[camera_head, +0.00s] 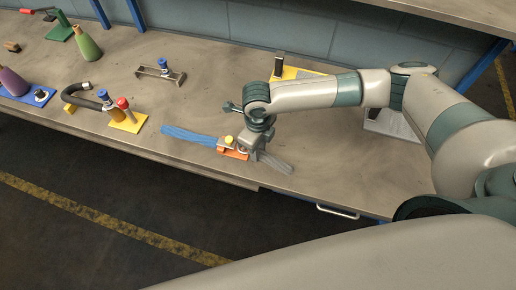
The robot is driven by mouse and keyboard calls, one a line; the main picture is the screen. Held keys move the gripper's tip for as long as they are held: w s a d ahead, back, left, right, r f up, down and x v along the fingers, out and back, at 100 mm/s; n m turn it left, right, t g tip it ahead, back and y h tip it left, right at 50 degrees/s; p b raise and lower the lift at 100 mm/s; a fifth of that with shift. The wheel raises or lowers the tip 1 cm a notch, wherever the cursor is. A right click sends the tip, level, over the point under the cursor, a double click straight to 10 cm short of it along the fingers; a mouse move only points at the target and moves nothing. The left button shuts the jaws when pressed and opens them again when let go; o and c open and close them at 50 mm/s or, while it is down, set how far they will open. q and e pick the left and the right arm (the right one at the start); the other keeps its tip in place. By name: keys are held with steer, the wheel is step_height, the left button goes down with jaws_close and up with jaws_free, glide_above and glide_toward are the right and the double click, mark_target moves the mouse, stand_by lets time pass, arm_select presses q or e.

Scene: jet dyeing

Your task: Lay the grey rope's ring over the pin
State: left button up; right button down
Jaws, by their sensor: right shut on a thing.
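The grey rope (275,163) lies on the bench near its front edge, and its left end runs under my right gripper (246,147). My right gripper points down and is shut on that end. The ring itself is hidden by the gripper. A yellow-topped pin (229,140) stands on an orange base (233,155), just left of the gripper and very close to it. A blue rope (188,135) reaches the pin from the left. I cannot tell whether the grey rope touches the pin. My left gripper is out of view.
Left are a black hose (83,95), a yellow block with a red-topped fitting (127,117) and green (87,45) and purple bottles (12,82). A metal bracket (160,73) stands behind. A yellow plate (295,73) lies behind my arm. The bench's front right is clear.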

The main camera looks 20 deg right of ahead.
steer(key=shift+r+p, duration=0.2)
steer(key=shift+p, duration=0.55)
stand_by(1.9)
steer(key=shift+f+b, duration=0.9)
steer(key=shift+f, duration=0.8)
stand_by(0.3)
steer(key=c, duration=1.4)
jaws_free()
steer(key=shift+r, duration=0.15)
step_height(320, 180, up, 17)
steer(key=b, duration=0.4)
